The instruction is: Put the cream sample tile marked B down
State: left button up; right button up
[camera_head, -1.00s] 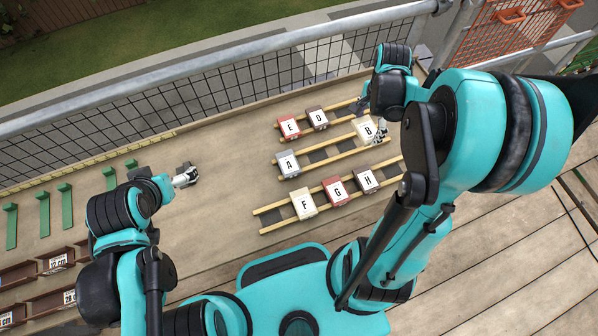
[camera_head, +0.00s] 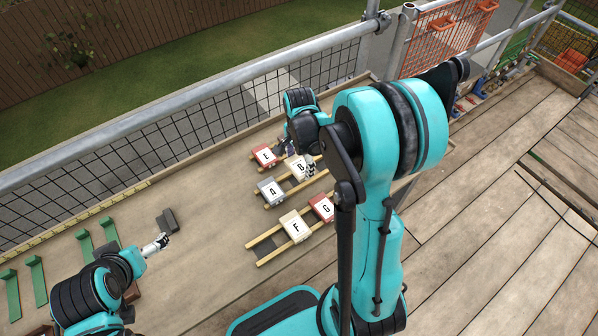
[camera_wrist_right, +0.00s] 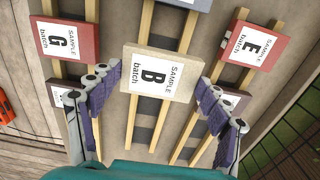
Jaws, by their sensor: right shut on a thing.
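The cream tile marked B (camera_head: 297,167) is between the fingers of my right gripper (camera_head: 309,168), over the middle pair of wooden rails, beside the grey tile A (camera_head: 269,190). In the right wrist view tile B (camera_wrist_right: 160,75) lies face up, roughly square to the rails, with the fingers of the right gripper (camera_wrist_right: 158,82) shut on its two sides. I cannot tell whether its underside touches the rails. My left gripper (camera_head: 160,243) is at the left, near a dark grey block, away from the tiles; its fingers are too small to judge.
Red tile E (camera_head: 264,156) lies on the far rails. Cream tile F (camera_head: 295,226) and red tile G (camera_head: 321,208) lie on the near rails. My right arm hides tiles further right. The dark block (camera_head: 167,220) and green brackets (camera_head: 37,280) are at left.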

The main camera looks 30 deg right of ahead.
aim_at(299, 166)
notch_tip(299, 166, down, 4)
jog(key=shift+f+b, duration=0.1)
jog(key=shift+b, duration=0.8)
jog(key=shift+f+b, duration=0.35)
jog(key=o, duration=1.3)
jog(key=shift+r, duration=0.1)
